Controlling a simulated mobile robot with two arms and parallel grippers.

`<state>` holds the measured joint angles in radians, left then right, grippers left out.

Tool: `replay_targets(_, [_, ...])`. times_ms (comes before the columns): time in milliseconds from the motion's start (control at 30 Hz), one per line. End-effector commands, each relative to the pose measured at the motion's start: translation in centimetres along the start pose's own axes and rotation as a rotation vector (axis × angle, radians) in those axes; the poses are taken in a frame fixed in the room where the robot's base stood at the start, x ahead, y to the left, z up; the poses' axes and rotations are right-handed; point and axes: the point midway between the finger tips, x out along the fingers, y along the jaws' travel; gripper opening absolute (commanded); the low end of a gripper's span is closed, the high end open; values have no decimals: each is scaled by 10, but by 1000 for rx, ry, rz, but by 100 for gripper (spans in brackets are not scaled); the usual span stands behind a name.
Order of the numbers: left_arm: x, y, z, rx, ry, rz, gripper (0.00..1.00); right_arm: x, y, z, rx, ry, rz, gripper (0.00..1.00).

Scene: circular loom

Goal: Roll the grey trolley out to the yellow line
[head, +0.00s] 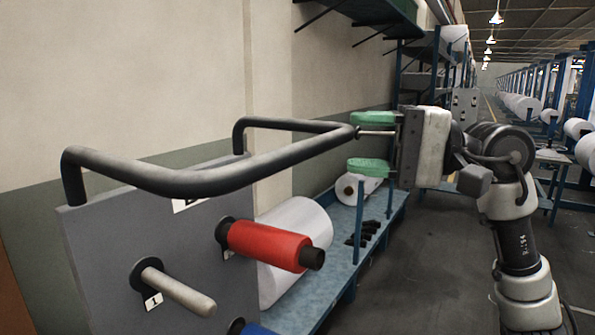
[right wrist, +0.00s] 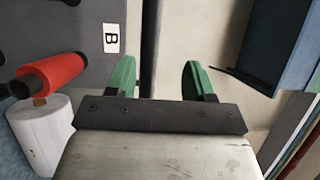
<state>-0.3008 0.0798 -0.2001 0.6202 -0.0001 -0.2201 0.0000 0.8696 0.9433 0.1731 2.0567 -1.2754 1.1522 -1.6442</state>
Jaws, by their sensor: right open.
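The grey trolley (head: 100,240) stands at the left of the head view, its upright panel carrying a bent black handle (head: 190,178). A red spool (head: 265,243) sits on one peg; another peg (head: 175,290) is bare. My right gripper (head: 368,142) is open, its green fingers one above the other close by the handle's far right corner. In the right wrist view a dark bar, apparently the handle (right wrist: 149,45), shows between the fingers (right wrist: 157,80); I cannot tell whether it touches them. My left gripper is out of view. I cannot make out the yellow line clearly.
A blue rack (head: 385,225) with white rolls (head: 300,225) stands along the wall behind the trolley. Shelves (head: 420,70) hang above. Open grey floor (head: 425,265) lies to the right, with looms and more rolls (head: 525,105) beyond.

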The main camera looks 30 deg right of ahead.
Motion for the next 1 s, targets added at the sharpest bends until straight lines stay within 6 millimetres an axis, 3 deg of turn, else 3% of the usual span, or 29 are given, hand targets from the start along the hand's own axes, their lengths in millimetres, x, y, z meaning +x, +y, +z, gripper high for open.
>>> replay_targets(33, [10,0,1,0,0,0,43,-6,16,2,-9,4,-40,53])
replay_targets(133, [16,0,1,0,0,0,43,-19,27,4,-37,25,-106,53])
replay_targets(267, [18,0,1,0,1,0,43,-28,31,6,-58,46,-150,53])
replay_targets(367, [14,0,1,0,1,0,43,-24,28,6,-63,49,-157,53])
replay_targets(800, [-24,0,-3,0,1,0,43,52,13,3,-62,45,-157,53])
replay_targets(1000, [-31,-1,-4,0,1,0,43,72,12,1,-62,48,-157,53])
